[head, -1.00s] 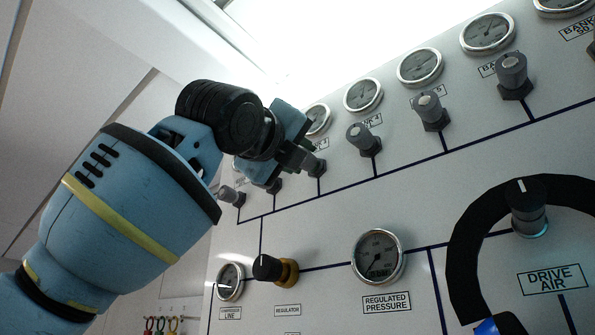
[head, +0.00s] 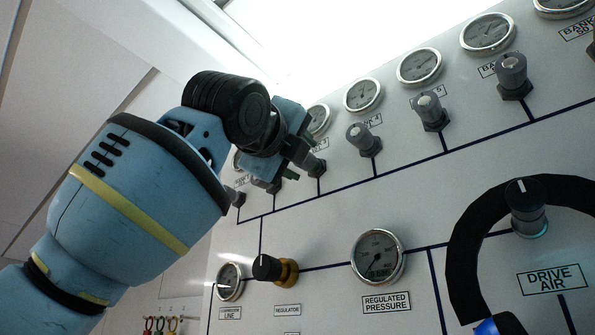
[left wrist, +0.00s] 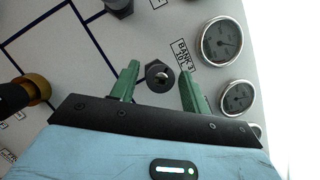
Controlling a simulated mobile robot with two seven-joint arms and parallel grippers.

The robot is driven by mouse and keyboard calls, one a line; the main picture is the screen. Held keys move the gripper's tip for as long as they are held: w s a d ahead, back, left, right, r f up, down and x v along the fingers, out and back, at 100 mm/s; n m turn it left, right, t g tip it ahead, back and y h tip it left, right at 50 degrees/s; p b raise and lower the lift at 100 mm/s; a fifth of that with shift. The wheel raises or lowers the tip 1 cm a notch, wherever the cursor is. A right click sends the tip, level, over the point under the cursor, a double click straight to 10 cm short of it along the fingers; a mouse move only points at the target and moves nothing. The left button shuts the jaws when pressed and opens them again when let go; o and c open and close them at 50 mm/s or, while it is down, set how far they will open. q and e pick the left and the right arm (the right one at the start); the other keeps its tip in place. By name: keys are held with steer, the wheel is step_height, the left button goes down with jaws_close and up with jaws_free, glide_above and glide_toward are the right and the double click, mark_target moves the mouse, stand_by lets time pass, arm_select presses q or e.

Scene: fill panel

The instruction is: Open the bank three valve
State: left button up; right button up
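The bank three valve is a small grey knob (left wrist: 159,75) on the panel beside the label reading BANK 3 (left wrist: 184,54) in the left wrist view. My left gripper (left wrist: 159,84) has its two green fingers apart, one on each side of this knob. I cannot tell whether either finger touches it. In the head view my left gripper (head: 308,155) is up against the upper valve row, and its hand hides part of the knobs and labels there. My right gripper is not in view.
More grey valve knobs (head: 431,110) and round gauges (head: 420,66) run up to the right along the pale panel. Below are a black and brass regulator knob (head: 268,268), a regulated pressure gauge (head: 378,256) and a drive air knob (head: 526,205) within a black arc.

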arm_select(q)
steer(key=shift+o, duration=0.2)
steer(key=v, duration=0.8)
steer(key=shift+b, duration=0.35)
steer(key=shift+r, duration=0.1)
